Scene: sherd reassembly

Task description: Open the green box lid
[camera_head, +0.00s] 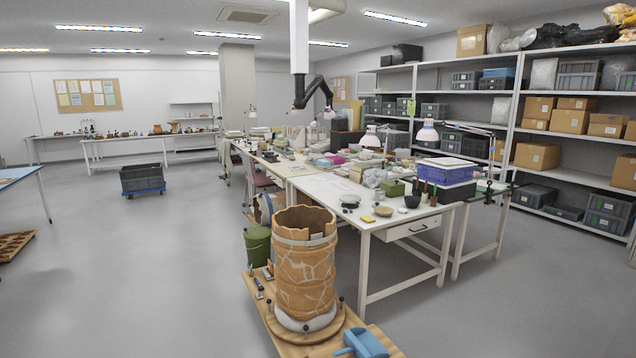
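A small green box (394,188) stands on the white work table (330,187), near the middle of its near part. It looks closed, with a small knob-like shape on top, but it is too small to be sure. Neither of my grippers shows in the head view.
A large mended clay vessel (303,265) stands on a low wooden platform (262,318) in front of the table. A dark green bucket (257,246) and a blue object (361,342) are beside it. A blue-purple box (446,170) sits right of the green box. The left floor is mostly clear.

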